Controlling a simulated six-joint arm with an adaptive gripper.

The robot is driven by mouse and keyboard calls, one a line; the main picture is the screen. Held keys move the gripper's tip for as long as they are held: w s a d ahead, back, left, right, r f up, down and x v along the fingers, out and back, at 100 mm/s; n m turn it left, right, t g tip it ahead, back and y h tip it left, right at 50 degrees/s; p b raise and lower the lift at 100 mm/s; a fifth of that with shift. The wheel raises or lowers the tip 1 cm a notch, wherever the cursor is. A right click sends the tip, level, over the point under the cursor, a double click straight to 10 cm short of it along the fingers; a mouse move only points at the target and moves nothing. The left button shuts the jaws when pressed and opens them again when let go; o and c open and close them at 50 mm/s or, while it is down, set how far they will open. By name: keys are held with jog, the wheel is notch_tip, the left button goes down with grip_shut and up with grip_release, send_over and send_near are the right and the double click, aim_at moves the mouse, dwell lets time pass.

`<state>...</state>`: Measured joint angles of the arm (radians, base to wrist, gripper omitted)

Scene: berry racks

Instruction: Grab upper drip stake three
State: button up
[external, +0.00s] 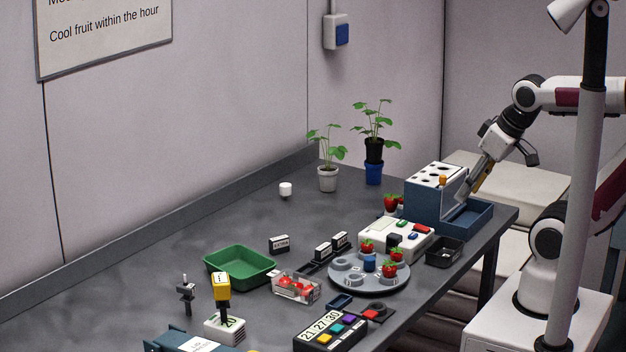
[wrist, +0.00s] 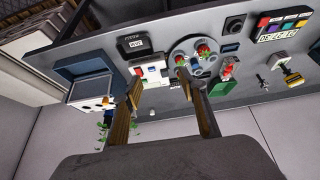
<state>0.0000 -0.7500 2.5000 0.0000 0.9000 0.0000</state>
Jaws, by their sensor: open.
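A blue rack with a white top (external: 434,174) full of round holes stands at the right end of the table. A small orange piece (external: 442,181) stands up from one hole; I cannot tell whether it is drip stake three, and no stake number is readable. The rack's white top also shows at the left of the wrist view (wrist: 88,104). My gripper (external: 477,187) is just right of the rack, tilted down, above its blue tray (external: 466,217). In the wrist view its two brown fingers (wrist: 158,80) are apart with nothing held between them.
A white device with colored buttons (external: 410,245), a grey round plate with strawberries (external: 345,283) and a dark tray (external: 438,257) stand near the rack. Potted plants (external: 328,179) are behind it. A green tray (external: 232,280) is farther left. The table's back left is mostly clear.

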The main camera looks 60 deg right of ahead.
jog(key=shift+w, duration=0.1)
jog(key=w+a+r+n+t, duration=0.1)
jog(key=w+a, duration=0.2)
jog(key=w, duration=0.5)
jog(key=w+a+r+n+t+y, duration=0.1)
jog(key=w+a, duration=0.1)
jog(key=w, duration=0.6)
jog(key=w+a+r+n+t, duration=0.1)
jog(key=w+a+r+t, duration=0.15)
jog(key=w, duration=0.55)
jog(key=n+g+y, duration=0.1)
jog(key=n+y, duration=0.6)
jog(key=y, duration=0.2)
send_over(181, 306)
jog(key=s+d, duration=0.3)
jog(key=d, duration=0.1)
notch_tip(181, 306, down, 15)
jog(key=shift+w, duration=0.25)
jog(key=shift+f, duration=2.9)
